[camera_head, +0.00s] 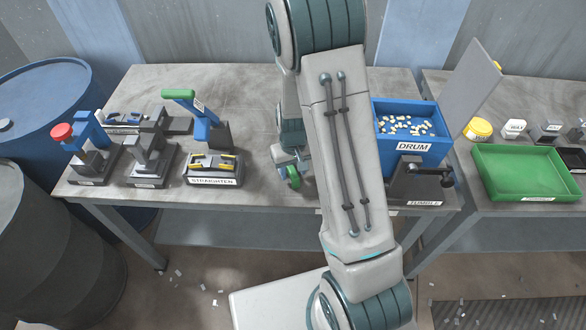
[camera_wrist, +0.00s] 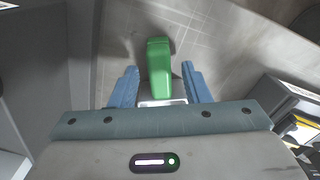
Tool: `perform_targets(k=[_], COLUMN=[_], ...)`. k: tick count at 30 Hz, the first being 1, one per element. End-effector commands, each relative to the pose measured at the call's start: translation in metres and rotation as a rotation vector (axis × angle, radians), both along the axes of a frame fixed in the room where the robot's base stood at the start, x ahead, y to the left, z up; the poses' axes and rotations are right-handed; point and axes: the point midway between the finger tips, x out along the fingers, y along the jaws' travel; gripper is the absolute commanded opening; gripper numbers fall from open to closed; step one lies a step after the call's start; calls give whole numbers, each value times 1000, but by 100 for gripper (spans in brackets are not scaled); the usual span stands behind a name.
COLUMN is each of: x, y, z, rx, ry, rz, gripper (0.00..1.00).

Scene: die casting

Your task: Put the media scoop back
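A green piece (camera_wrist: 158,68), which looks like the scoop's handle, lies between the two blue fingers of my gripper (camera_wrist: 160,80) in the wrist view. A gap shows between it and each finger, so the gripper looks open around it. A pale part (camera_wrist: 162,102) shows at its near end, close to the palm. In the head view the green piece (camera_head: 293,173) shows below my gripper (camera_head: 288,160), over the front of the table, left of my forearm. The rest of the scoop is hidden or cannot be made out.
A blue drum box (camera_head: 411,146) with pale media stands right of my arm, its grey lid (camera_head: 470,88) raised. A green tray (camera_head: 528,174) lies on the right table. The straighten fixture (camera_head: 213,168) and several presses stand left. Bare table (camera_head: 245,100) lies behind them.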

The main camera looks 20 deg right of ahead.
Motion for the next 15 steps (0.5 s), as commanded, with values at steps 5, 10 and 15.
perform_targets(k=[5, 10, 15], x=[0, 1, 1], y=[0, 0, 0], z=[1, 10, 38], rx=[0, 0, 1], ry=[0, -4, -7], rz=[0, 0, 2], gripper=[43, 43, 43])
